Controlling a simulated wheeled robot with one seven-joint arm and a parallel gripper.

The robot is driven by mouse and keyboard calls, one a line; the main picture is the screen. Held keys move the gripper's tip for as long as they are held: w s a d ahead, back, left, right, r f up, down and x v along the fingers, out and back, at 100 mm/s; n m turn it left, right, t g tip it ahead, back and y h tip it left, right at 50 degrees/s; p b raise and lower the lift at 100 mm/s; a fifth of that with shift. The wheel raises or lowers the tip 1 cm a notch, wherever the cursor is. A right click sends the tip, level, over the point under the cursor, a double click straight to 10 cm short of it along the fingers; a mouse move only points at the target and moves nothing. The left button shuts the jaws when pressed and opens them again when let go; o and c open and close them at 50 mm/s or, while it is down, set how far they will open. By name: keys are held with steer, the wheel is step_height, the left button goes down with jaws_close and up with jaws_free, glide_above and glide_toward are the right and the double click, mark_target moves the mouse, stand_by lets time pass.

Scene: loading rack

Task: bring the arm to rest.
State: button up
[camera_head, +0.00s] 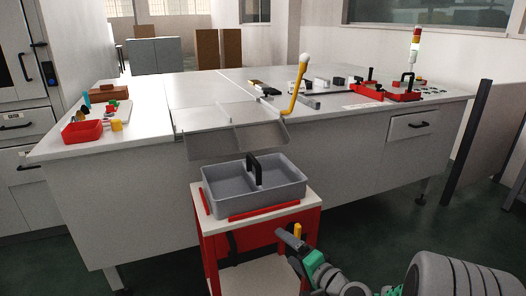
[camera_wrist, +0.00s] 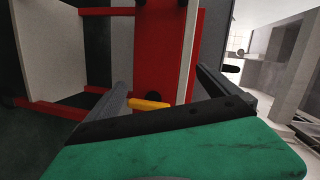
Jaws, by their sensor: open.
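My gripper (camera_head: 290,238) is at the lower middle of the head view, in front of the right side of a red and white cart. In the wrist view its two dark fingers (camera_wrist: 164,82) stand wide apart with nothing clearly held between them. A small yellow piece (camera_head: 298,230) shows beside the gripper, and in the wrist view a yellow piece (camera_wrist: 150,104) lies near the left finger. I cannot tell what it belongs to. My arm reaches in from the lower right, low over the floor.
The cart (camera_head: 311,214) carries a grey tray (camera_head: 222,203) with a black handle. Behind it stands a long white workbench (camera_head: 120,155) with red bins (camera_head: 82,132) and small parts. A dark post (camera_head: 466,145) stands at the right.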

steer(key=s+a+r+n+g+h+p, duration=0.1)
steer(key=s+a+r+n+g+p, duration=0.2)
steer(key=r+p, duration=0.35)
steer(key=s+r+n+g+h+p, duration=0.2)
steer(key=s+r+n+g+p, duration=0.3)
steer(key=r, duration=0.3)
steer(key=s+d+r+g+h+p, duration=0.1)
steer(key=s+d+r+h+p, duration=0.1)
steer(key=s+r+p, duration=0.3)
steer(key=s+d+r+n+g+h+p, duration=0.1)
steer(key=s+d+r+h+p, duration=0.1)
steer(key=s+d+r+p, duration=0.2)
steer(key=s+r+p, duration=0.2)
steer(key=s+r, duration=0.1)
steer(key=r, duration=0.1)
steer(key=shift+s+d+r+h, duration=0.2)
steer(key=shift+d+r+h, duration=0.1)
steer(key=shift+h, duration=0.1)
